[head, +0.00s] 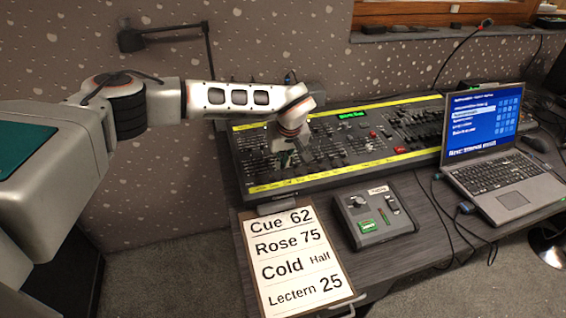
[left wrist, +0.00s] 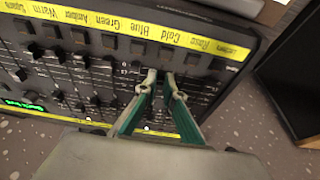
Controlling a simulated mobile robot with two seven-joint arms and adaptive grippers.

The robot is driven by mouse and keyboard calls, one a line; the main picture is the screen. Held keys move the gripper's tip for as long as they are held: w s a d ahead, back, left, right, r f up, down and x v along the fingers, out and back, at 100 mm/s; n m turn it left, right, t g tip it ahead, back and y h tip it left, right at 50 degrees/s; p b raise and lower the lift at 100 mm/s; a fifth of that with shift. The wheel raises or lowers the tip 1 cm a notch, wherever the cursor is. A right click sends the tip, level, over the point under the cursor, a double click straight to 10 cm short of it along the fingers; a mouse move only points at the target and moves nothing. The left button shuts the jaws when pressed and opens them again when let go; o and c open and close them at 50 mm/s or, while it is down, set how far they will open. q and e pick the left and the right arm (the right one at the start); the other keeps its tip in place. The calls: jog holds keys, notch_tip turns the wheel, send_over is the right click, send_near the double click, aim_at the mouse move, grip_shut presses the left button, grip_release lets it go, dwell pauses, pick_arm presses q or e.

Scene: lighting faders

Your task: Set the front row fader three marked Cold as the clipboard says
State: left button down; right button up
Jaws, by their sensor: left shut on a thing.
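The lighting desk (head: 340,178) has rows of faders and a yellow label strip along its front edge. In the left wrist view the strip (left wrist: 150,28) is upside down and reads Lectern, Rose, Cold, Blue, Green, Amber, Warm. My left gripper (head: 287,158) is over the desk's left part. In the wrist view its fingers (left wrist: 160,78) are close together around a fader in the column that lines up with Cold. The fader cap is mostly hidden between the fingertips. The clipboard (head: 296,278) reads Cue 62, Rose 75, Cold Half, Lectern 25. My right gripper does not show.
Other fader caps stand close beside the fingers. A small grey control box (head: 378,228) sits right of the clipboard. An open laptop (head: 490,150) stands at the right, with cables in front. A lamp (head: 130,38) is on the wall behind my left arm.

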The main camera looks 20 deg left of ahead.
pick_arm(q)
jog(key=shift+w+a, duration=0.6)
jog(key=shift+w, duration=0.3)
jog(key=c, duration=2.4)
grip_release()
jog(key=shift+r, duration=0.1)
jog(key=shift+r+p, duration=0.7)
jog(key=shift+r, duration=0.65)
jog(key=shift+f, duration=0.1)
